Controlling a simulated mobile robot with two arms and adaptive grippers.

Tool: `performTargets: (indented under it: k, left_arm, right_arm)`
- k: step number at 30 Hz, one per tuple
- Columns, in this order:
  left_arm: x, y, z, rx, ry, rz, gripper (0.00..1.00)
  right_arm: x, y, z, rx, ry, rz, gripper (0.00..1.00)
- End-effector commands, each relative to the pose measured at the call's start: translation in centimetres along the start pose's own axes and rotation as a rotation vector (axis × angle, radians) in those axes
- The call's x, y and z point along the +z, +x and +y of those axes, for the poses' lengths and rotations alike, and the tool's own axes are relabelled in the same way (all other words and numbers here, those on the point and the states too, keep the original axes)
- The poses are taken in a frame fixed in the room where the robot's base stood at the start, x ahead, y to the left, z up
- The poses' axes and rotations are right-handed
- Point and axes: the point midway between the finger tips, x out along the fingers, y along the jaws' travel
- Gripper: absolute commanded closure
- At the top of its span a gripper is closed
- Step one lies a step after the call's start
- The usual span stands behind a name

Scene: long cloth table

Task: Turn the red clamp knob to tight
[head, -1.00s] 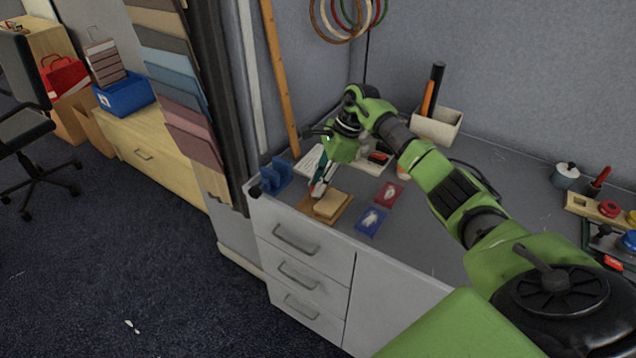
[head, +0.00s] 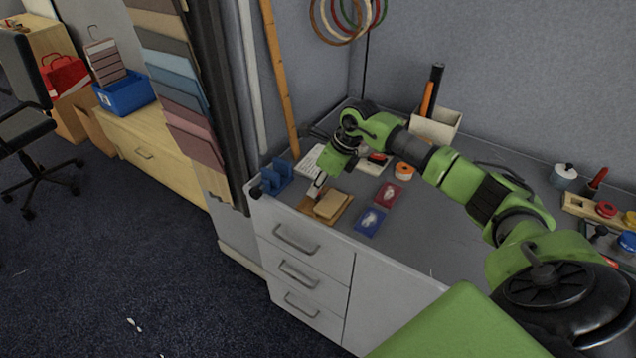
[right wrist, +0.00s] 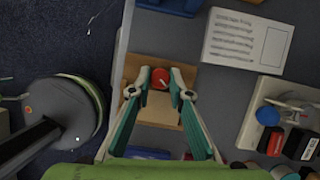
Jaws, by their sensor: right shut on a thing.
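The red clamp knob (right wrist: 160,77) shows in the right wrist view, above a light wooden block on a brown board (right wrist: 132,70). My right gripper (right wrist: 160,86) has its fingers on either side of the knob and is shut on it. In the head view, my right gripper (head: 317,188) reaches down at the left end of the wooden board (head: 345,212), which bears the pale block (head: 331,204). The knob is hidden there by the gripper. I cannot read a tight mark. My left gripper is in neither view.
A blue holder (head: 277,177) stands left of the board near the counter's edge. A red card (head: 388,195) and a blue card (head: 370,222) lie to the right. A printed sheet (right wrist: 246,38), an orange roll (head: 403,170) and a pen box (head: 436,126) are behind.

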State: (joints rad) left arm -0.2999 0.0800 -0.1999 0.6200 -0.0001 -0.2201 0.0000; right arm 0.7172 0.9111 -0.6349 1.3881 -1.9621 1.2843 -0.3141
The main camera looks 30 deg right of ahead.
Motion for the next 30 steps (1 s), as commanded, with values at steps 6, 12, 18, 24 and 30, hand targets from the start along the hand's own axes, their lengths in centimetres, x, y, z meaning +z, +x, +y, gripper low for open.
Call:
performTargets:
  k: [6,12,18,24,30]
  left_arm:
    - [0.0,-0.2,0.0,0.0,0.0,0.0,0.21]
    - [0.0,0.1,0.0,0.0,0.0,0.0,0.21]
    - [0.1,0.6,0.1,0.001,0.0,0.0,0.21]
    - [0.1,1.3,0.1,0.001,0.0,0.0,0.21]
    - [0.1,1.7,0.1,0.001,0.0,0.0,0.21]
  right_arm:
    - [0.0,0.0,0.2,-0.08,0.187,0.0,1.0]
    - [0.1,0.1,0.3,-0.153,0.363,0.0,1.0]
    - [0.1,0.1,0.3,-0.223,0.532,-0.001,1.0]
    - [0.2,0.2,0.4,-0.281,0.676,-0.001,1.0]
    - [0.2,0.2,0.5,-0.322,0.778,0.0,1.0]
